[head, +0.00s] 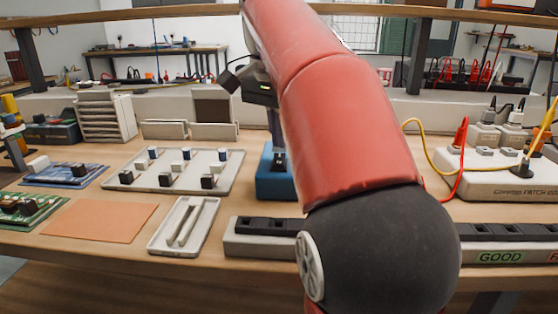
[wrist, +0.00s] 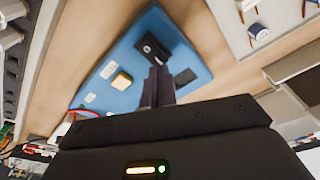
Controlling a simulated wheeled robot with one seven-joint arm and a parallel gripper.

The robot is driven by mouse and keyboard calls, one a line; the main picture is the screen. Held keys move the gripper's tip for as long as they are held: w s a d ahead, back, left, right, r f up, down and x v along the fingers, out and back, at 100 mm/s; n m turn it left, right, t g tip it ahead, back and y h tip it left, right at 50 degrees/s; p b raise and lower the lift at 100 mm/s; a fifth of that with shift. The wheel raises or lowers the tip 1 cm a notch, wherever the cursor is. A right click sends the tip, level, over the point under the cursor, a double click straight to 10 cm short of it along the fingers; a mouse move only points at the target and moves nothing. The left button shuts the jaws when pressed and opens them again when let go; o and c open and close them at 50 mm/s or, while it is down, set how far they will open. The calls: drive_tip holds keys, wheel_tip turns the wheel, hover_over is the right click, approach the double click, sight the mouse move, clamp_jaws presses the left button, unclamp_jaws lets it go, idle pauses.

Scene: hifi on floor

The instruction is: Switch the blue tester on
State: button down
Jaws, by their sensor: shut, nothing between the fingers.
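The blue tester (wrist: 112,66) fills the middle of the wrist view. On its top are a black switch block (wrist: 152,47), a pale yellow button (wrist: 121,80), and a dark flat panel (wrist: 185,77). My gripper (wrist: 157,72) is shut and empty. Its fingertips point at the tester and appear close beside the black switch block; I cannot tell whether they touch it. In the head view the tester (head: 268,185) stands on the table behind my red arm, which hides its right part.
Left of the tester is a pale tray (head: 127,180) with several small black and white parts. A narrow grey tray (head: 167,240) and an orange mat (head: 98,222) lie nearer the front. A white patch box (head: 488,181) with cables stands on the right.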

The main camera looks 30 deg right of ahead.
sight(279, 155)
drive_tip(key=shift+f+b, duration=0.65)
drive_tip(key=shift+f, duration=0.3)
idle(0.3)
wheel_tip(279, 155, up, 5)
drive_tip(key=p, duration=0.5)
drive_tip(key=shift+r, duration=1.05)
